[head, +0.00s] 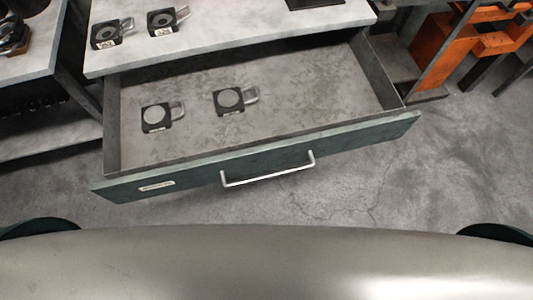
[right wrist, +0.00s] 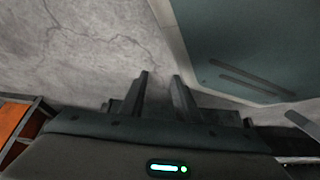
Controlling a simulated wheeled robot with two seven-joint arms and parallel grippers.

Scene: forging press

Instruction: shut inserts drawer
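The inserts drawer (head: 255,163) is pulled open below the grey worktop in the head view. Its green front carries a silver bar handle (head: 268,176) and a small pale label at the left. Two dark square inserts with round grey discs and loop handles lie inside, a left one (head: 156,118) and a right one (head: 229,100). My right gripper (right wrist: 160,76) shows in the right wrist view with its two fingers apart and nothing between them. It is away from the drawer handle. My left gripper is in neither view.
Two similar inserts, one at the left (head: 107,34) and one at the right (head: 164,22), lie on the worktop (head: 230,40). An orange frame (head: 450,45) stands at the right. Another bench (head: 35,50) is at the left. The concrete floor (head: 400,185) before the drawer is clear.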

